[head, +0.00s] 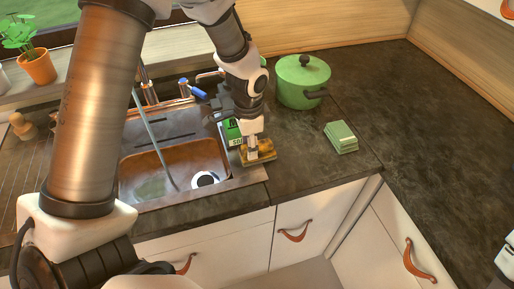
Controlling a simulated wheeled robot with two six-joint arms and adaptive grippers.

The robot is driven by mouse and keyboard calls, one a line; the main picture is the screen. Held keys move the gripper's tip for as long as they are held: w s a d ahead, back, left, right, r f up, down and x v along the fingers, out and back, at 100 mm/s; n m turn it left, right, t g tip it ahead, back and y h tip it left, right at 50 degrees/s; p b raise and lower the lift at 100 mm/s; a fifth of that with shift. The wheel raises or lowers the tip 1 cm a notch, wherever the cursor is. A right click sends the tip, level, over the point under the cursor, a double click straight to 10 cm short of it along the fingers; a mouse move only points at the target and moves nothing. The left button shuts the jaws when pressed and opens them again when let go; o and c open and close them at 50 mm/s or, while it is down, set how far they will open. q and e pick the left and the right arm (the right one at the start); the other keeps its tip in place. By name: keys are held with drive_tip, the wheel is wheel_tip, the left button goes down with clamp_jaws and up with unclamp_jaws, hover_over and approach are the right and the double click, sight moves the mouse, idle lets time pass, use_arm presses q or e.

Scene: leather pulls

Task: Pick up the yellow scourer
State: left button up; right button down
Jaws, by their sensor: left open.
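The yellow scourer (266,151) lies at the right edge of the sink, close to the counter's front. My left gripper (252,150) points down right at it, with its fingertips over or around it. The gripper is open. The fingers cover part of the scourer, and I cannot tell whether they touch it. My right gripper is not in view.
A green and white box (231,132) stands just behind the left gripper. The copper sink (150,163) is to the left. A green pot (302,82) and a folded green cloth or sponge stack (341,137) are to the right. The dark counter (410,130) further right is clear.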

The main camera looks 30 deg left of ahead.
use_arm(q)
drive_tip(key=shift+w+f, duration=0.1)
drive_tip(key=shift+f, duration=0.05)
clamp_jaws()
drive_tip(key=shift+r, duration=0.6)
wheel_tip(320, 180, up, 2)
drive_tip(key=shift+r+b, duration=0.1)
drive_tip(key=shift+b, duration=0.3)
drive_tip(key=s+d+r+b, duration=0.1)
drive_tip(key=s+d+b, duration=0.1)
drive_tip(key=s+d, duration=0.2)
drive_tip(key=s+d+b, duration=0.2)
drive_tip(key=s+d, duration=0.2)
drive_tip(key=s, duration=0.6)
drive_tip(key=shift+r, duration=0.35)
